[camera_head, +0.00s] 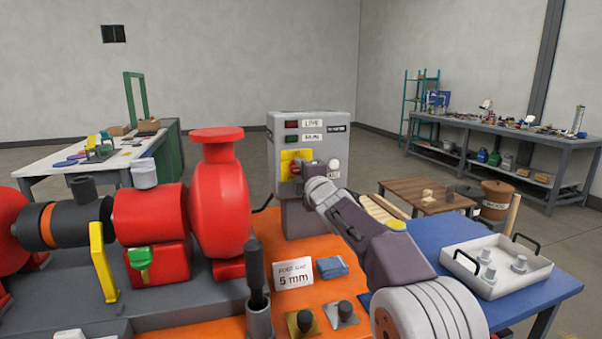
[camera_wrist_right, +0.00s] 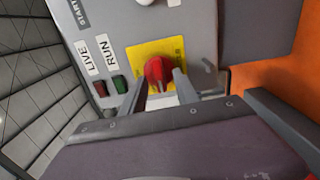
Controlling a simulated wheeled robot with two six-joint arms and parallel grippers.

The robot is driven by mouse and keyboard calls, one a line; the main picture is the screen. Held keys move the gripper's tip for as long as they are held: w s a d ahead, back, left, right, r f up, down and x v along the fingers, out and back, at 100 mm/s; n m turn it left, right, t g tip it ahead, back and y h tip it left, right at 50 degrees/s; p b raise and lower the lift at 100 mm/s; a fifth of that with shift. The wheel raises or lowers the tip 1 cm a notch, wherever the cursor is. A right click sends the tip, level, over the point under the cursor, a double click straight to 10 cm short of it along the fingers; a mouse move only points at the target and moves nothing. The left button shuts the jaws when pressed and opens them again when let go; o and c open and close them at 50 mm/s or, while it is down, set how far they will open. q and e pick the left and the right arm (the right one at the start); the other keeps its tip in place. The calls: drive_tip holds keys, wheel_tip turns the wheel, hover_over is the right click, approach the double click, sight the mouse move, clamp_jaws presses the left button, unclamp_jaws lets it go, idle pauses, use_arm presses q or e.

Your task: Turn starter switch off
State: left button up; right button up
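The starter box (camera_head: 312,127) is a grey cabinet at the back of the orange plate. Its red rotary switch (camera_wrist_right: 158,73) sits on a yellow plate (camera_wrist_right: 140,55) in the right wrist view. In the head view my right gripper (camera_head: 300,171) is at the box front and largely hides the switch. In the wrist view the right gripper (camera_wrist_right: 160,82) has its fingers apart, one on each side of the red knob. I cannot tell whether they touch it. The LIVE (camera_head: 292,124) and RUN (camera_head: 292,138) lamps look dark. My left gripper is not in view.
A red pump (camera_head: 219,200) stands left of the box. A 5 mm card (camera_head: 293,274), a blue cloth (camera_head: 331,265) and an upright black-handled tool (camera_head: 256,270) are on the orange plate in front. A white tray (camera_head: 470,275) sits on the blue table at right.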

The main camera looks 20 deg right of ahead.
drive_tip(key=shift+s+f, duration=0.1)
drive_tip(key=shift+s, duration=0.2)
drive_tip(key=s+b, duration=0.1)
drive_tip(key=s, duration=0.7)
drive_tip(key=shift+s+d+b, duration=0.15)
drive_tip(key=shift+s+b, duration=0.1)
drive_tip(key=shift+b, duration=0.1)
